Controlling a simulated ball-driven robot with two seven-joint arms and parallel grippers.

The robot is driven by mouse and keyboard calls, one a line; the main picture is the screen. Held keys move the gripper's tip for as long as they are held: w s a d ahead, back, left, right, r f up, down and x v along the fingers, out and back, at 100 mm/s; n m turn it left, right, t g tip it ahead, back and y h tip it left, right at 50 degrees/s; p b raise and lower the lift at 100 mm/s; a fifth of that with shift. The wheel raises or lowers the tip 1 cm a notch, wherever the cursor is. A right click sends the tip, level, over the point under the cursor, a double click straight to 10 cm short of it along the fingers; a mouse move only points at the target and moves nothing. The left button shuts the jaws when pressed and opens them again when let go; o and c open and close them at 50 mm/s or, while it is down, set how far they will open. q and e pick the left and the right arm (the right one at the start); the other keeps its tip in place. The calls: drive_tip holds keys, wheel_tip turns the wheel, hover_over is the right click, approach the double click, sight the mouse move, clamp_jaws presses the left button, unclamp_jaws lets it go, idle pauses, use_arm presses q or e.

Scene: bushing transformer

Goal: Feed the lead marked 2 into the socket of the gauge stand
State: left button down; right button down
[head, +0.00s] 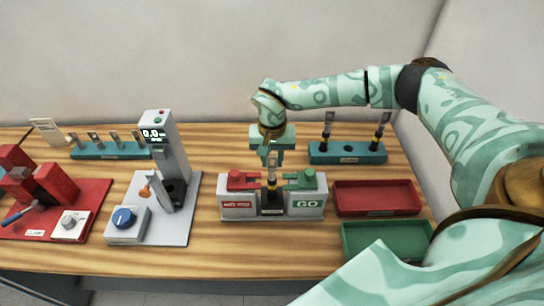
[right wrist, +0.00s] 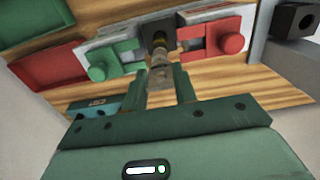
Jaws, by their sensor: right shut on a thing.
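My right gripper (head: 272,155) is shut on a lead (head: 271,175), a slim upright piece with a grey upper part and a brass-coloured band. It also shows in the right wrist view (right wrist: 161,72), between the two green fingers. Its lower end is at the black socket block (head: 272,208) between the red and green halves of a stand marked GO (head: 308,205). The block also shows in the right wrist view (right wrist: 158,38). I cannot tell how deep the lead sits, and no number on it is readable. My left gripper is not in view.
A teal rack (head: 347,158) with two upright leads stands behind right. A red tray (head: 377,198) and a green tray (head: 385,240) lie right of the stand. A grey tester with a display (head: 153,134) stands left, near another teal rack (head: 108,150) and a red fixture (head: 50,185).

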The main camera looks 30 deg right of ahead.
drive_tip(key=c, duration=1)
unclamp_jaws()
drive_tip(key=shift+c, duration=0.2)
wheel_tip(320, 180, up, 16)
drive_tip(key=b, duration=0.1)
drive_tip(key=shift+r, duration=0.2)
drive_tip(key=shift+f, duration=0.1)
